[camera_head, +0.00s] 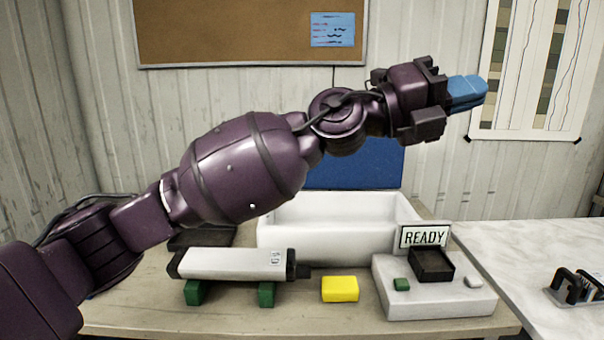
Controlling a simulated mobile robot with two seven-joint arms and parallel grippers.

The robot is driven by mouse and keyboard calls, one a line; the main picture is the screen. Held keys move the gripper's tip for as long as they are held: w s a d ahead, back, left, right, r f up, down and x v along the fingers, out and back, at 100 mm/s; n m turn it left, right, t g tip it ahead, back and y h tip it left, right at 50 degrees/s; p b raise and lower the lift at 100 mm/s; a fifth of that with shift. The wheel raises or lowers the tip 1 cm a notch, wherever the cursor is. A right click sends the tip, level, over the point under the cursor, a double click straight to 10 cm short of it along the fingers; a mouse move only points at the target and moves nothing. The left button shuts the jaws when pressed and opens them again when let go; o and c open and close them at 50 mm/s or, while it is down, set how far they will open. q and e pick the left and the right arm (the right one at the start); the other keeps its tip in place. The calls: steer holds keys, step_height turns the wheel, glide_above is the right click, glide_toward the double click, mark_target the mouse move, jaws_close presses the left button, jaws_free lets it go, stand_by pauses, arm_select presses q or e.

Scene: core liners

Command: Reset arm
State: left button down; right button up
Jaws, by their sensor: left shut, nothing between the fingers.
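My left arm comes in from the left and reaches up across the head view. Its gripper (467,92) has blue fingers that are shut and empty, held high in front of the wall at the upper right. Nothing touches the fingers. My right gripper is not in view.
A marble-topped counter (520,245) bears a dark rack (577,286).

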arm_select(q)
steer(key=w+a+f+n+t+h, duration=0.2)
steer(key=w+a+f+n+t, duration=0.35)
steer(key=a+n+t, duration=0.45)
steer(key=w+a+f+n+t+y, duration=0.2)
steer(key=a+f+n+t+y, duration=0.3)
steer(key=a+f+n+y, duration=0.5)
steer(key=w+a+f+n+t+y, duration=0.1)
steer(key=a+f+n+t+y, duration=0.55)
steer(key=f+n, duration=0.85)
steer(key=s+a+f+n+g+y, duration=0.2)
steer(key=s+a+f, duration=0.4)
steer(key=f, duration=0.4)
steer(key=s+a+f+n+g+y, duration=0.25)
steer(key=s+a+f, duration=0.25)
steer(key=a+f, duration=0.4)
steer(key=s+a+f+n+g+y, duration=0.1)
steer(key=s+a+f+g, duration=0.1)
steer(key=s+f, duration=0.5)
steer(key=s+a+f+n+g+y, duration=0.1)
steer(key=s+a+f+g, duration=0.2)
steer(key=s+f, duration=0.5)
steer(key=s+a, duration=0.1)
steer(key=s, duration=0.3)
